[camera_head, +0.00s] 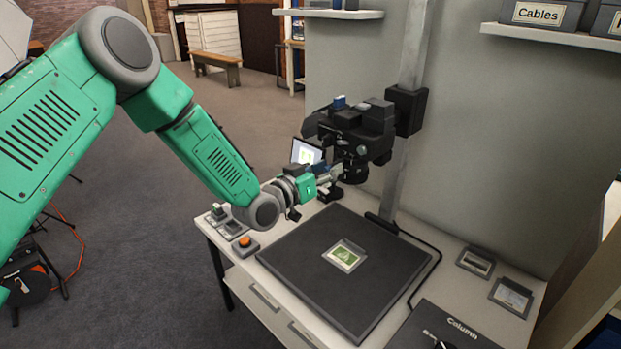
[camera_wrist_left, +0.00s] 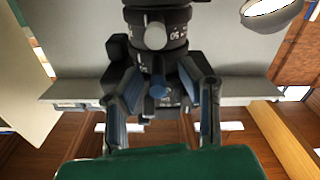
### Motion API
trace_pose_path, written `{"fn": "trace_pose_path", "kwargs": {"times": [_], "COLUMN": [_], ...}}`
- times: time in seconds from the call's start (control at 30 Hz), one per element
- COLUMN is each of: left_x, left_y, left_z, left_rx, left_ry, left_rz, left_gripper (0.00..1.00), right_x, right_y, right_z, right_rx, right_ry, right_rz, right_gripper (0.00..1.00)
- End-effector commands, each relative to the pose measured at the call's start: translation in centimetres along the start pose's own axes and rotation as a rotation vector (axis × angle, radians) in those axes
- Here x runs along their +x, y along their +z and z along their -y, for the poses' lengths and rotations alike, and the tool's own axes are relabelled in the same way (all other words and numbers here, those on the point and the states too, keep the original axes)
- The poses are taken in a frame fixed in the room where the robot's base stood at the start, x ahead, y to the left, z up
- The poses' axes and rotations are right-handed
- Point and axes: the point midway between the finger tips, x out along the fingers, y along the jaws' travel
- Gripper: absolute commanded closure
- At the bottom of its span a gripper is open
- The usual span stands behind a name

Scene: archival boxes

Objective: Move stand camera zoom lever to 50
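The black stand camera (camera_head: 362,125) is mounted on a grey column above the copy board, with its lens (camera_head: 355,168) pointing down. In the left wrist view the lens barrel (camera_wrist_left: 172,14) shows white markings, one reading 50. A round grey knob (camera_wrist_left: 155,36), likely the zoom lever's end, sticks out from the barrel near that number. My left gripper (camera_head: 330,182) is beside the lens on its left. In the wrist view its two fingers (camera_wrist_left: 162,85) are spread apart, with nothing clearly held between them. Contact with the lever cannot be told. My right gripper is not in view.
A dark copy board (camera_head: 325,282) with a small green picture (camera_head: 344,256) lies on the white table. A small screen (camera_head: 306,152) stands behind my gripper. An orange button (camera_head: 245,241) is at the table's left edge. A panel marked Column (camera_head: 440,328) is at front right.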

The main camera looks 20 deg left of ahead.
Motion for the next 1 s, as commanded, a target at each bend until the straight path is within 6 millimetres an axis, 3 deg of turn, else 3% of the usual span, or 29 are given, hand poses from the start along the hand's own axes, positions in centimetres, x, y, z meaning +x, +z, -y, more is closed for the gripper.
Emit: {"fn": "trace_pose_path", "kwargs": {"times": [0.2, 0.4, 0.6, 1.0], "left_x": [-4.9, -8.1, -9.3, -9.3], "left_y": [0.1, 0.1, 0.1, 0.1], "left_z": [0.1, 0.2, 0.2, 0.2], "left_rx": [-0.002, -0.002, 0.001, 0.000], "left_ry": [-0.002, -0.002, -0.001, -0.001], "left_rz": [0.002, 0.001, 0.000, 0.000], "left_gripper": [0.68, 0.68, 0.68, 0.68], "right_x": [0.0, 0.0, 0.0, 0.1], "right_y": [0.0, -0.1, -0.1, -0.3], "right_z": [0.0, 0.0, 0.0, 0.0], "right_rx": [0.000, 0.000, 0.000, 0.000], "right_ry": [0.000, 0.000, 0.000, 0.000], "right_rz": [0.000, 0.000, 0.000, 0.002], "right_gripper": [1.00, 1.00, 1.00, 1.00]}}
